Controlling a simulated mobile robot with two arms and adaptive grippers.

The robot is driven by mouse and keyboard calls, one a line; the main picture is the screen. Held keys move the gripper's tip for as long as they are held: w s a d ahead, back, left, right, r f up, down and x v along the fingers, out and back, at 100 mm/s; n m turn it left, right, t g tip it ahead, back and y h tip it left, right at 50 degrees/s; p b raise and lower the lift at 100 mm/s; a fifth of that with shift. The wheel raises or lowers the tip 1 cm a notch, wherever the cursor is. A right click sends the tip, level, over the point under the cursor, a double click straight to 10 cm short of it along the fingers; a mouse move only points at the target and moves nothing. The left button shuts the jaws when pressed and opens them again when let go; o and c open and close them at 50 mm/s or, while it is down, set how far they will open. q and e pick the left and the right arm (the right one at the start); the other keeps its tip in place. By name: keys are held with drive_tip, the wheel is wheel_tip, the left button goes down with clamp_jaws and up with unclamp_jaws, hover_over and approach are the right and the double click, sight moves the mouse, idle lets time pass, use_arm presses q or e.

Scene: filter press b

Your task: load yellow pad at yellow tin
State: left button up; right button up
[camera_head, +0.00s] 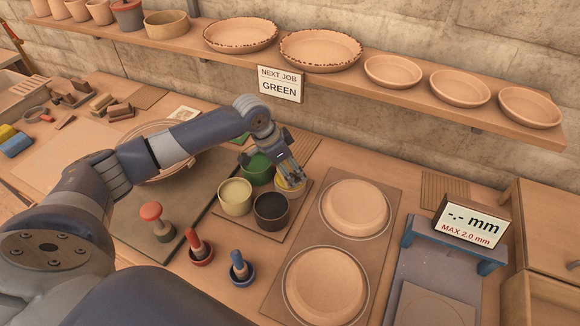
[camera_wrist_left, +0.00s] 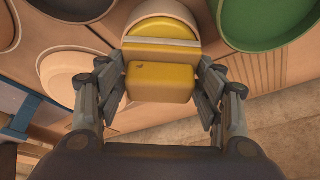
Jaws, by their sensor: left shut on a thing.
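My left gripper (camera_head: 291,183) is shut on the yellow pad (camera_wrist_left: 160,83), a small block held between its fingers in the left wrist view. The gripper points down at the yellow tin (camera_head: 286,187), the back right one in a cluster of tins. The yellow tin (camera_wrist_left: 163,27) shows just beyond the pad in the wrist view. I cannot tell whether pad and tin touch. In the head view the fingers hide the pad and part of the tin. The green tin (camera_head: 256,168), cream tin (camera_head: 235,197) and dark tin (camera_head: 271,211) stand beside it. My right gripper is not in view.
Two round clay dishes (camera_head: 356,208) lie on a board to the right. A gauge display (camera_head: 470,222) stands farther right. Red (camera_head: 197,248) and blue (camera_head: 239,270) handled tools stand in front of the tins. A shelf of dishes (camera_head: 385,60) runs behind, with a "NEXT JOB GREEN" sign (camera_head: 280,84).

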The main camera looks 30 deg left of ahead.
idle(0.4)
use_arm(q)
drive_tip(key=shift+p, duration=0.35)
idle(0.6)
drive_tip(key=shift+s, duration=0.1)
drive_tip(key=shift+r+p, duration=0.45)
drive_tip(key=shift+p, duration=0.15)
wheel_tip(320, 180, up, 6)
drive_tip(key=p, duration=0.6)
drive_tip(key=shift+r+p, duration=0.1)
drive_tip(key=shift+p, duration=0.3)
drive_tip(key=shift+d, duration=0.1)
